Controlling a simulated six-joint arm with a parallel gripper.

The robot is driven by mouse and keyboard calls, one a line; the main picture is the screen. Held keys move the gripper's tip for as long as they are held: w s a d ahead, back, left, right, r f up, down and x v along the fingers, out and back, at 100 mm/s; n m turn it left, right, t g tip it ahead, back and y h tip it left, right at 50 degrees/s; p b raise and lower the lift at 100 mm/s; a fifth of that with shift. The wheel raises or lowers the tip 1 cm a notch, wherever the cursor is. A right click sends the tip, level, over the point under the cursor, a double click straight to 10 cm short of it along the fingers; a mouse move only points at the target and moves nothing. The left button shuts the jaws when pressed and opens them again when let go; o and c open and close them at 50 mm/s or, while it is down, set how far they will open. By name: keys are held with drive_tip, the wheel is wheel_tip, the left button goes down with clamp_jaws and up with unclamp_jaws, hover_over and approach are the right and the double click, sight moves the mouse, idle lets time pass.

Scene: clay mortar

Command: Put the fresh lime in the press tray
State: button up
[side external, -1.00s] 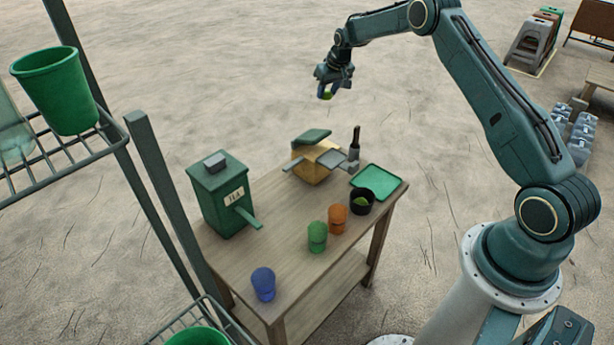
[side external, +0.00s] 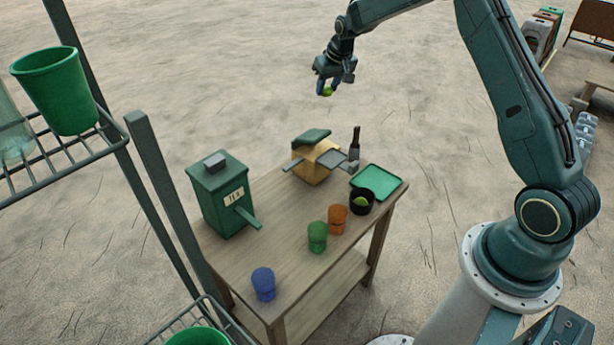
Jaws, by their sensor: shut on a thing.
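My gripper (side external: 327,88) is shut on a green lime (side external: 327,92) and holds it high in the air, above and behind the table in the picture. A tan wooden press (side external: 309,168) with a raised green lid (side external: 311,136) stands at the table's far end. A small grey tray (side external: 331,159) sticks out at its right side, well below my gripper and apart from it. Another green lime (side external: 361,201) sits in a black bowl (side external: 361,208) at the table's right edge.
A flat green tray (side external: 380,182) lies near the far right corner, by a dark bottle (side external: 355,146). Orange (side external: 337,219), green (side external: 317,238) and blue (side external: 263,284) cups stand along the table (side external: 285,224). A green tea box (side external: 219,196) stands at left.

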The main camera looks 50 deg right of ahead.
drive_tip(key=s+a+r, duration=0.5)
drive_tip(key=s+a, duration=0.2)
drive_tip(key=s, duration=0.2)
hover_over(331, 158)
drive_tip(key=s, duration=0.1)
drive_tip(key=f, duration=1.6)
drive_tip(key=shift+s+a+f, duration=0.15)
drive_tip(key=shift+a+f, duration=0.05)
drive_tip(key=shift+f, duration=0.05)
drive_tip(key=shift+f, duration=0.1)
drive_tip(key=shift+f, duration=1.8)
drive_tip(key=shift+f, duration=0.1)
drive_tip(key=o, duration=0.5)
drive_tip(key=shift+o, duration=0.9)
